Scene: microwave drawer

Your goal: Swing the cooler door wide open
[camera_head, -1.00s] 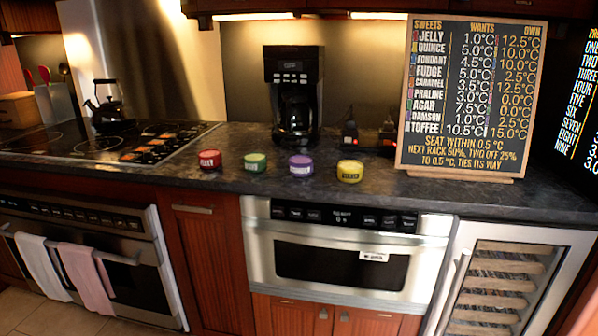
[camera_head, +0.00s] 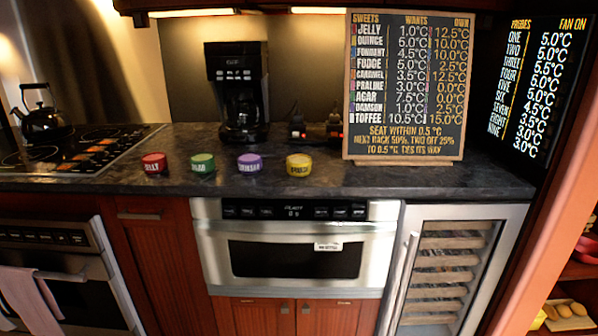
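The cooler (camera_head: 512,225) is built in under the counter at the lower right. Its door has a steel frame, a vertical bar handle (camera_head: 403,272) on the left side and a glass pane (camera_head: 444,270). The door appears closed, and several wooden-fronted racks show through the glass. The bottom of the door is cut off by the picture edge. Neither of my grippers shows in the head view.
Four-sided boards stand right: a menu board (camera_head: 405,85) on the counter and a black probe display (camera_head: 538,85) beyond it. Small coloured tins, including a yellow one (camera_head: 299,165), line the counter (camera_head: 330,185). The microwave drawer (camera_head: 297,250) is left of the cooler. Shelves (camera_head: 575,270) stand far right.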

